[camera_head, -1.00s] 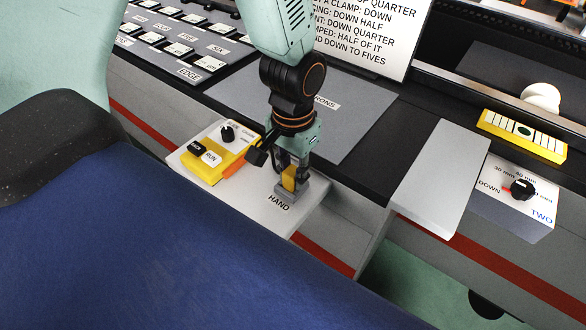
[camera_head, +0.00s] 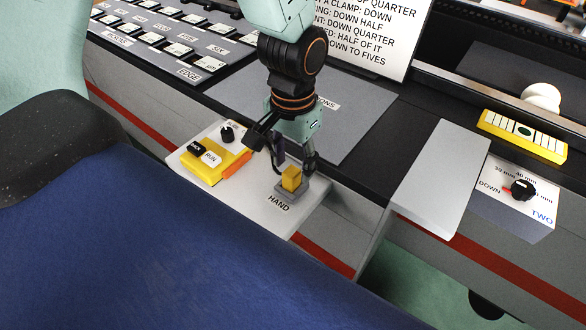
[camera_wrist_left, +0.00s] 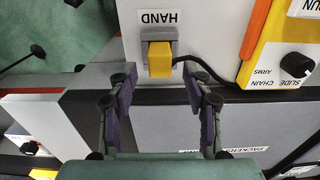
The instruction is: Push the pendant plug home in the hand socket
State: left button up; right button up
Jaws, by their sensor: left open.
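The yellow pendant plug (camera_head: 291,178) stands in the grey hand socket (camera_head: 288,193), beside the label HAND on the light panel. In the left wrist view the plug (camera_wrist_left: 159,64) sits against the grey socket (camera_wrist_left: 159,34), with a black cable beside it. How deep the plug sits I cannot tell exactly. My left gripper (camera_head: 294,163) is open and empty, just above and behind the plug. In the wrist view its two fingers (camera_wrist_left: 160,78) are spread wide, one to each side of the plug's line, short of it. My right gripper is not in view.
A yellow and orange pendant box (camera_head: 214,160) with a RUN button and a black knob lies left of the socket. A bare grey block (camera_head: 440,180) stands to the right. A large blue surface (camera_head: 160,240) fills the front.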

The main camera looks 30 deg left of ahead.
pick_arm(q)
notch_tip(320, 180, up, 9)
jog(key=shift+f, duration=0.15)
dwell(0.7)
